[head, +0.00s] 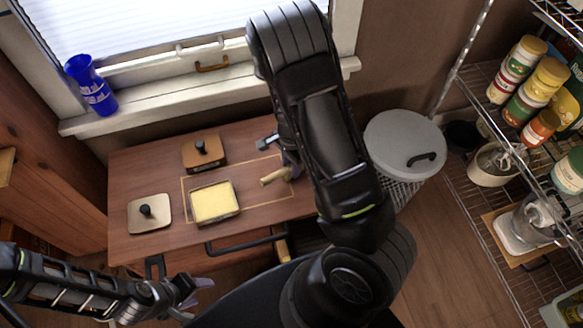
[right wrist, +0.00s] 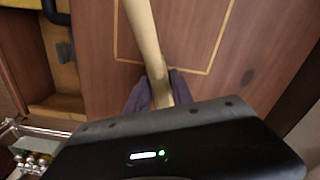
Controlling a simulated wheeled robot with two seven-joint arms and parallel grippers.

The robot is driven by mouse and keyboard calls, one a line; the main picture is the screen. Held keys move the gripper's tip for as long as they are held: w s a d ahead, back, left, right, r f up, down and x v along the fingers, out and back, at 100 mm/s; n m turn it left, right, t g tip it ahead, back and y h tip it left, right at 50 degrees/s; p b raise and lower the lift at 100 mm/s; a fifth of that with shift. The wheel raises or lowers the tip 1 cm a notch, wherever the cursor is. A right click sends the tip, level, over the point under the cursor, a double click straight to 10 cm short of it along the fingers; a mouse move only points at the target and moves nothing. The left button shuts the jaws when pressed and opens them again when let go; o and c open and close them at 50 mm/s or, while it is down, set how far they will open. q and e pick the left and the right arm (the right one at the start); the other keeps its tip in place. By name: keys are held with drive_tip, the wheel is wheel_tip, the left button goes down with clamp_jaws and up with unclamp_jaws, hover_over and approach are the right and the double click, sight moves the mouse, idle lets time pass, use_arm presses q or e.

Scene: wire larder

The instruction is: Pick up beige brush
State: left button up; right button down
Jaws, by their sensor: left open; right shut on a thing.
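The beige brush (head: 274,177) shows in the head view as a short pale stub at the right part of the wooden worktop. In the right wrist view its long pale handle (right wrist: 145,38) runs up from between the fingers to the top edge. My right gripper (right wrist: 160,90) is shut on this handle; in the head view it (head: 287,166) is partly hidden by my arm. I cannot tell whether the brush touches the worktop. My left gripper (head: 191,290) is open, low at the left in front of the worktop, away from the brush.
On the worktop (head: 245,150) are a pan of yellow content (head: 231,213), a brown block with a black knob (head: 203,163) and a beige one (head: 148,222). A blue vase (head: 93,90) stands on the sill. A lidded bin (head: 400,140) and laden wire shelves (head: 480,100) stand right.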

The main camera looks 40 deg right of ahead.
drive_tip(key=shift+r, duration=0.15)
wheel_tip(320, 180, up, 10)
drive_tip(key=p, duration=0.3)
idle(0.7)
drive_tip(key=c, duration=1.7)
unclamp_jaws()
clamp_jaws()
